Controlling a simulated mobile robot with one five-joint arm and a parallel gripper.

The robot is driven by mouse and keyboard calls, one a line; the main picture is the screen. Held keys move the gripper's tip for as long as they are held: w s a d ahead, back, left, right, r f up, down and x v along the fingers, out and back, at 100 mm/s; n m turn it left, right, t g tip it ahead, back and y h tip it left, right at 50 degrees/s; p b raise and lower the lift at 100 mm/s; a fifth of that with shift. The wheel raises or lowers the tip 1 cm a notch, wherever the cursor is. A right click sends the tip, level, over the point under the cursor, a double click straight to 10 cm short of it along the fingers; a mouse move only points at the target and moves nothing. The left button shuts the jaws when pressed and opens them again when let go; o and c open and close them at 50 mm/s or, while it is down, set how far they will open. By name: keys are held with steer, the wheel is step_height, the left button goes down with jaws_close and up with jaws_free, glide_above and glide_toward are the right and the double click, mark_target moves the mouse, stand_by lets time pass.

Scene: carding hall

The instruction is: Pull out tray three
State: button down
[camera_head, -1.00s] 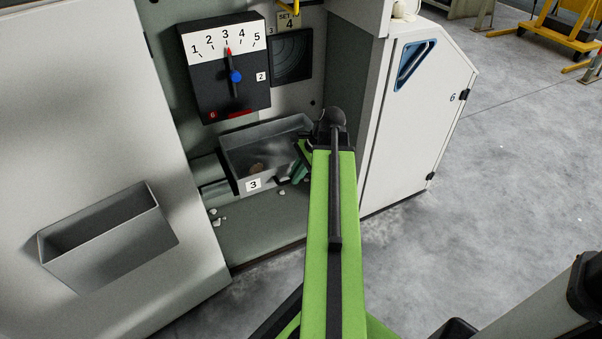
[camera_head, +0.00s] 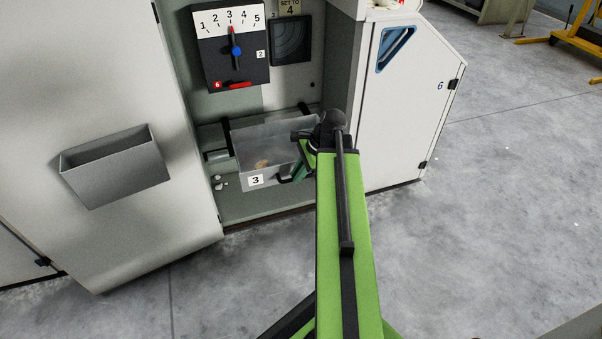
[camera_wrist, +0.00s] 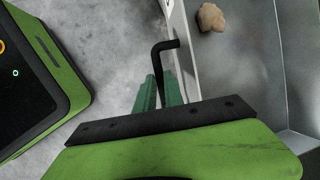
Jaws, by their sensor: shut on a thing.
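Tray three (camera_head: 240,150), a grey open box with a white "3" label on its front, stands out from the low bay of the machine. A small tan lump (camera_head: 262,163) lies in it, also visible in the wrist view (camera_wrist: 211,17). My gripper (camera_head: 299,172) is at the tray's front right, partly hidden by my green arm. In the wrist view its green fingers (camera_wrist: 160,93) are shut on the tray's bent black handle (camera_wrist: 164,58). The tray's wall (camera_wrist: 184,45) is just right of the fingers.
A dial panel (camera_head: 234,72) numbered 1 to 5 is above the tray, its red pointer near 3. A grey bin (camera_head: 115,170) sticks out at left. A white cabinet (camera_head: 402,125) stands right. Floor (camera_head: 480,230) at right is clear.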

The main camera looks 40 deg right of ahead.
steer(key=shift+s+a, duration=0.15)
steer(key=c, duration=1.5)
jaws_free()
steer(key=shift+o, duration=0.2)
steer(key=p+v, duration=1.5)
steer(key=v, duration=0.2)
steer(key=shift+r+p, duration=0.2)
steer(key=shift+p, duration=0.2)
